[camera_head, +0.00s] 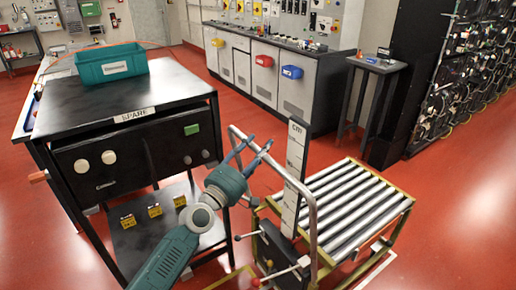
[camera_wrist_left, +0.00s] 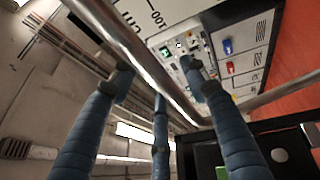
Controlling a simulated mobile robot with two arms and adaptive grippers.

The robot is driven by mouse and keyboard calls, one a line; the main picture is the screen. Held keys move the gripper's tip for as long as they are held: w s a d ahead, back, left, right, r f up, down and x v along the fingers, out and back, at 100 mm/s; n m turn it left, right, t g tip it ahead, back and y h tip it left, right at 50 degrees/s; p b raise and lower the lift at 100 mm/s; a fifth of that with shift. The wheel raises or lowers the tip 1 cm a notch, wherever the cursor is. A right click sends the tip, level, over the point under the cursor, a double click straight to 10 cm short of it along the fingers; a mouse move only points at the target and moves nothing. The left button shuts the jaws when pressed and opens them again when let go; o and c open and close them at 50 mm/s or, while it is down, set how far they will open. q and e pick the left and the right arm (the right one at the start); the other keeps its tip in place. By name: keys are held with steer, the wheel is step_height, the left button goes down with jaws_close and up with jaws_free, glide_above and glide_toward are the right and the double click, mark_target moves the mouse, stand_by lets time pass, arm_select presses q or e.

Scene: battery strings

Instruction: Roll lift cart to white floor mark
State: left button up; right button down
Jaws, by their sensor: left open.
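The lift cart has a roller top (camera_head: 350,205), a yellowish frame, and a bent metal push handle (camera_head: 312,222) on its near left side. An upright white CM scale (camera_head: 294,165) stands by the handle. My left gripper (camera_head: 247,152) is open at the upper part of the handle. In the left wrist view the handle bar (camera_wrist_left: 150,62) crosses among the open blue fingers (camera_wrist_left: 158,85); I cannot tell whether they touch it. A white floor mark (camera_head: 378,271) shows beside the cart's lower right, partly hidden by the cart. My right gripper is out of view.
A black bench labelled SPARE (camera_head: 130,158), carrying a teal bin (camera_head: 110,66), stands close left of the cart. Grey cabinets (camera_head: 285,75), a small dark table (camera_head: 376,66) and a black battery rack (camera_head: 420,75) stand behind. Red floor (camera_head: 455,200) is clear at right.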

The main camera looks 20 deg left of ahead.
arm_select(q)
steer(key=shift+c, duration=0.8)
jaws_close()
steer(key=shift+w+d, duration=0.1)
steer(key=w+d+f, duration=0.1)
steer(key=w+d, duration=0.3)
steer(key=w, duration=0.1)
steer(key=shift+d+b, duration=0.15)
steer(key=shift+b, duration=0.2)
steer(key=shift+c, duration=1.7)
jaws_free()
steer(key=o, duration=0.5)
steer(key=shift+s+a+r, duration=0.15)
steer(key=shift+s+a, duration=0.05)
steer(key=shift+s, duration=0.2)
steer(key=shift+c, duration=0.2)
steer(key=shift+o, duration=0.2)
steer(key=shift+s+a+r, duration=0.15)
steer(key=shift+s+r, duration=0.05)
steer(key=v, duration=1.2)
steer(key=shift+a, duration=0.15)
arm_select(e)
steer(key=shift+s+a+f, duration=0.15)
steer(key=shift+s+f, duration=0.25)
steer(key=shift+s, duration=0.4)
